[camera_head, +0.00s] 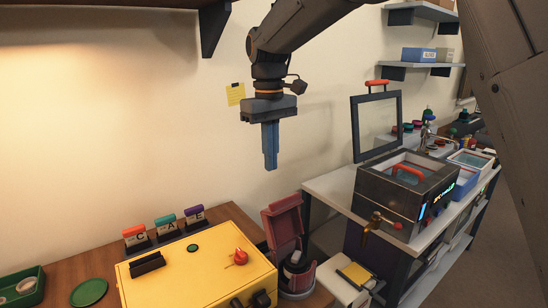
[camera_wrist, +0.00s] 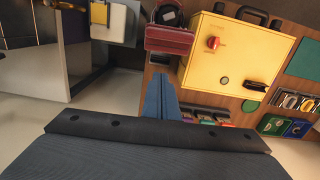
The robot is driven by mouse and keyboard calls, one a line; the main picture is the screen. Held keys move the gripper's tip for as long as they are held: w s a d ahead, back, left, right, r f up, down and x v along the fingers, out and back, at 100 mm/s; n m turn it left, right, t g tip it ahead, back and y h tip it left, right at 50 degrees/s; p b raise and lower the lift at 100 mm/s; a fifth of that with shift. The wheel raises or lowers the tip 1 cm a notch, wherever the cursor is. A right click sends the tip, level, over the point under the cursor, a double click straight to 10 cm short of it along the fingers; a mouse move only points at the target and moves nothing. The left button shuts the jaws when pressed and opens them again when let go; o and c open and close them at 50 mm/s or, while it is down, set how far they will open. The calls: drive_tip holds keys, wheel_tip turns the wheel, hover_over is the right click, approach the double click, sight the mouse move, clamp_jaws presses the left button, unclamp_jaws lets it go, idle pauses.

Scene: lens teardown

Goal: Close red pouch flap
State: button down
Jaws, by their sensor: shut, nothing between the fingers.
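The red pouch stands at the wooden table's right end in the head view, its body (camera_head: 297,281) holding a dark round item with a pale band. Its flap (camera_head: 284,222) stands up, open, on the far side. In the wrist view the flap (camera_wrist: 168,41) shows as a red panel at the top, with the dark item beyond it. My gripper (camera_head: 270,167) points down with its blue fingers together and empty. It hangs in the air well above the flap, apart from it. The fingers also show in the wrist view (camera_wrist: 160,80).
A yellow case (camera_head: 197,273) with a red knob stands left of the pouch. Three coloured cards (camera_head: 166,226) stand behind it. A metal tank (camera_head: 402,192) with an open framed lid (camera_head: 377,125) is on the bench to the right. Air around my gripper is free.

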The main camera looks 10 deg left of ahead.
drive_tip(key=d+f+p, duration=0.1)
drive_tip(key=f, duration=0.1)
drive_tip(key=s+f+p, duration=0.1)
drive_tip(key=f, duration=0.1)
drive_tip(key=s+d+f+p, duration=0.1)
drive_tip(key=f, duration=0.1)
drive_tip(key=shift+d, duration=0.3)
drive_tip(key=shift+s+d, duration=0.2)
drive_tip(key=shift+d, duration=0.1)
drive_tip(key=shift+d, duration=0.1)
